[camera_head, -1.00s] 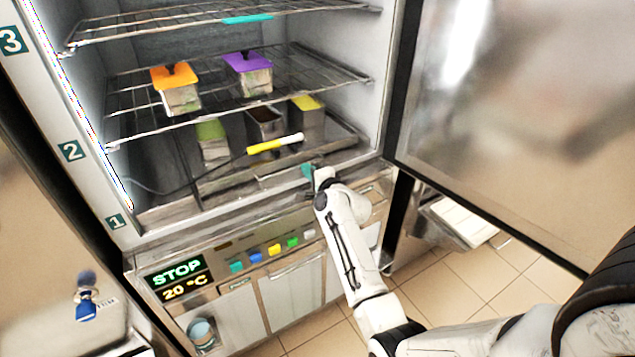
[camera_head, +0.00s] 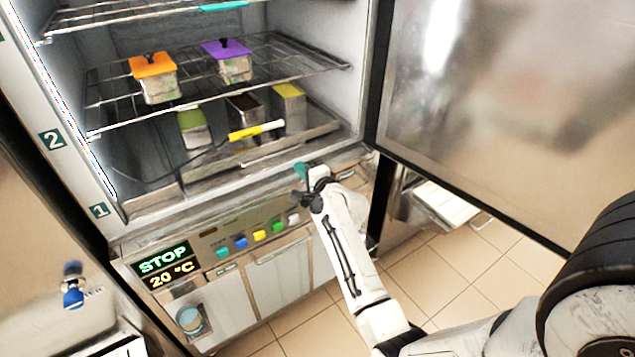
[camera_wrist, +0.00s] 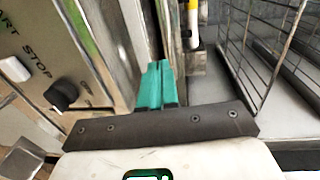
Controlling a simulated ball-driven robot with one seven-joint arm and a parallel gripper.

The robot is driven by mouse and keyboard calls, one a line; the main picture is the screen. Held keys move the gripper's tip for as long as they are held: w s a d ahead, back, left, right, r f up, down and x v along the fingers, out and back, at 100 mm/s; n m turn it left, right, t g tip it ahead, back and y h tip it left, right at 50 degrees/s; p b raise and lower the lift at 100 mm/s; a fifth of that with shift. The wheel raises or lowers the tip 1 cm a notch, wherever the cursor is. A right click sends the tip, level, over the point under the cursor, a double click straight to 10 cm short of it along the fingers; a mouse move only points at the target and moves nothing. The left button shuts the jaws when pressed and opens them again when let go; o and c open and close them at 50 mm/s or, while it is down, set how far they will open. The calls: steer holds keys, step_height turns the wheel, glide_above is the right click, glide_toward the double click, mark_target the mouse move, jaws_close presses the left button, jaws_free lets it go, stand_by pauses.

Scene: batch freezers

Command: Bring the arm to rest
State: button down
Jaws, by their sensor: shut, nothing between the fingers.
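My gripper (camera_head: 301,171) has teal fingers that are together with nothing between them. In the head view it is just in front of the open freezer's lower front edge, above the right end of the button panel. My white arm reaches up to it from the lower right. The wrist view shows the shut teal fingers (camera_wrist: 156,85) between the control panel on the left and the freezer's inside on the right. They look apart from both, though the exact gap cannot be told.
The freezer door (camera_head: 480,110) stands open at the right. An orange-lidded container (camera_head: 158,88) and a purple-lidded container (camera_head: 235,68) stand on a wire shelf. The panel (camera_head: 163,264) reads STOP, 20 °C. A black knob (camera_wrist: 61,94) is near the fingers.

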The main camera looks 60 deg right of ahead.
steer(key=v, duration=0.7)
steer(key=shift+s, duration=0.2)
steer(key=shift+a, duration=0.1)
steer(key=s+a+f+n+g+y, duration=0.1)
steer(key=a+f+n+g+y, duration=0.1)
steer(key=a+f+n, duration=0.3)
steer(key=a+f+n+g+y, duration=0.1)
steer(key=a+n+y, duration=0.2)
steer(key=a, duration=0.5)
steer(key=s+a+f+n+g+y, duration=0.1)
steer(key=a+f+n+g+y, duration=0.1)
steer(key=a+f+n, duration=0.3)
steer(key=s+a+n+g+y, duration=0.1)
steer(key=s+a+n+g, duration=0.7)
steer(key=s+a, duration=0.5)
steer(key=s+n, duration=0.2)
steer(key=s, duration=0.2)
steer(key=shift+s+a+f+n, duration=0.3)
steer(key=shift+a+f, duration=0.05)
steer(key=shift+a, duration=0.05)
